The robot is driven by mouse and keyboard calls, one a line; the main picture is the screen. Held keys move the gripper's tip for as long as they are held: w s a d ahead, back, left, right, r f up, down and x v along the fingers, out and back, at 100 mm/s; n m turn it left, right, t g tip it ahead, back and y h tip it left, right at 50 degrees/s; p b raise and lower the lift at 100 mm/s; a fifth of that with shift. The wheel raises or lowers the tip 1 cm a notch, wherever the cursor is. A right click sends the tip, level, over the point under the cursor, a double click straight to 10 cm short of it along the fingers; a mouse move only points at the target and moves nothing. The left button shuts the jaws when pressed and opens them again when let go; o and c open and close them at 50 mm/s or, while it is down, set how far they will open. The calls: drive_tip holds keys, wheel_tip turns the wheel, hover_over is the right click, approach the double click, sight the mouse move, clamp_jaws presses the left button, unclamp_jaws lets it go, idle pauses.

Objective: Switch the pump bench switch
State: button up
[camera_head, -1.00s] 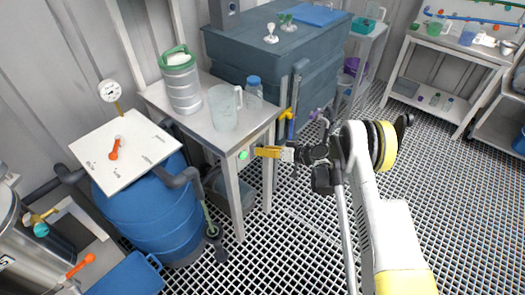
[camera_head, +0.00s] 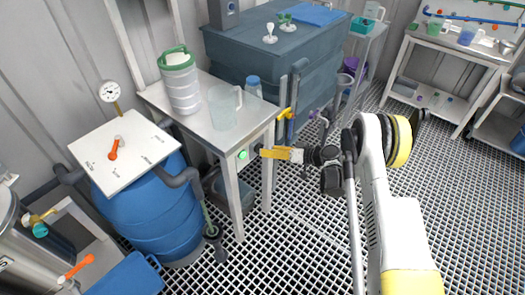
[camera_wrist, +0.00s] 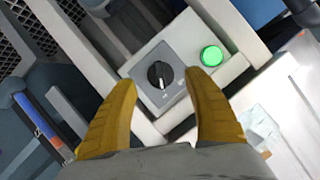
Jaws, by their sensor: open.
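The pump bench switch (camera_wrist: 160,75) is a black rotary knob with a white pointer line on a grey box, seen in the wrist view. A lit green lamp (camera_wrist: 212,56) sits to its right, and it also shows in the head view (camera_head: 243,155) on the bench's front edge. My gripper (camera_wrist: 160,95) has yellow fingers, open, one on each side of the switch box in the picture. The fingers appear short of the knob, with nothing between them. In the head view my gripper (camera_head: 262,152) points left at the bench front and hides the knob.
The bench (camera_head: 202,133) carries a jug (camera_head: 222,108), a green-lidded container (camera_head: 180,85) and a blue-capped bottle (camera_head: 253,87). A blue barrel (camera_head: 150,215) stands left of it. A yellow-handled valve (camera_head: 284,114) is close behind my gripper. The grated floor to the right is clear.

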drive_tip(key=v, duration=0.7)
drive_tip(key=shift+s+d+r, duration=0.15)
drive_tip(key=shift+s+d, duration=0.05)
drive_tip(key=shift+d, duration=0.1)
drive_tip(key=shift+r, duration=0.1)
